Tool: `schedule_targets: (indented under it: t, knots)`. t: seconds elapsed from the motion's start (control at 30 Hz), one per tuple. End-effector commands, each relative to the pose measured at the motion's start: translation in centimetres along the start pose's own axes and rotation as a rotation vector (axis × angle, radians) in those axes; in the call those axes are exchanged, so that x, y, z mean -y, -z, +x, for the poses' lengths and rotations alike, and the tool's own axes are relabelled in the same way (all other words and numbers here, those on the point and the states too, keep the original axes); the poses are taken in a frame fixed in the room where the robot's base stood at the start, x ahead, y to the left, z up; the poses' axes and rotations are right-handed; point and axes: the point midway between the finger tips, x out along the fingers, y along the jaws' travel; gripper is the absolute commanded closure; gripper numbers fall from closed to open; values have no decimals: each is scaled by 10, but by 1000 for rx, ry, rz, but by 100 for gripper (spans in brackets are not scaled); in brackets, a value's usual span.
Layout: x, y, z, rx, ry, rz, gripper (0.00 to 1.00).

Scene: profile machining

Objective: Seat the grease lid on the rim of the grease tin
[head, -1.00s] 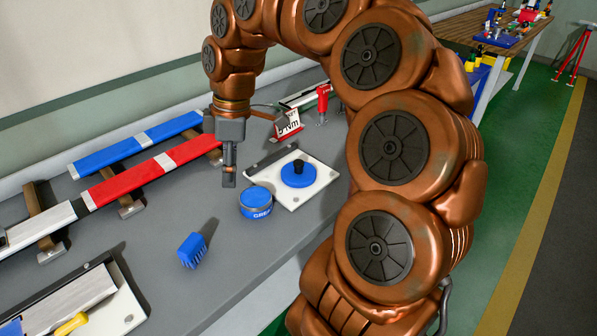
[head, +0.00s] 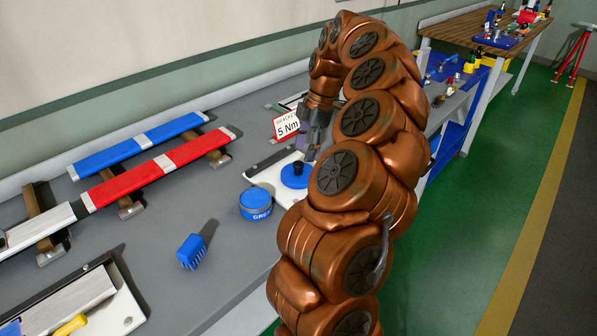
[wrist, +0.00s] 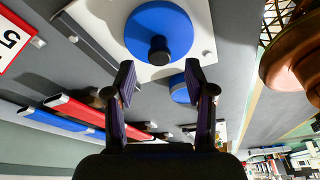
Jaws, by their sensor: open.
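The grease lid (head: 295,176) is a blue disc with a black knob. It lies on a white board, and in the wrist view the lid (wrist: 160,32) is ahead of the fingers, near the top. The grease tin (head: 256,205) is a round blue tin standing on the grey bench, left of and nearer than the lid. Its blue side also shows in the wrist view (wrist: 180,88), partly behind a finger. My gripper (wrist: 160,82) is open and empty, with the fingers apart. In the head view my gripper (head: 312,143) is just behind and above the lid, partly hidden by my arm.
The white board (head: 262,176) bears the lid. A red-and-white 5 Nm sign (head: 286,125) stands behind it. A blue brush (head: 191,252) lies left of the tin. Red (head: 130,182) and blue (head: 140,145) profiles rest on supports at the left. The bench between brush and tin is clear.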

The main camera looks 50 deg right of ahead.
Motion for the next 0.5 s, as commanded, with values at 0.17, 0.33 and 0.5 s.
schedule_targets:
  t: [0.17,0.33,0.5]
  knots:
    - [0,1,8,1,-2,-1,46]
    - [0,2,14,1,0,0,46]
    - [0,5,30,-2,1,-1,46]
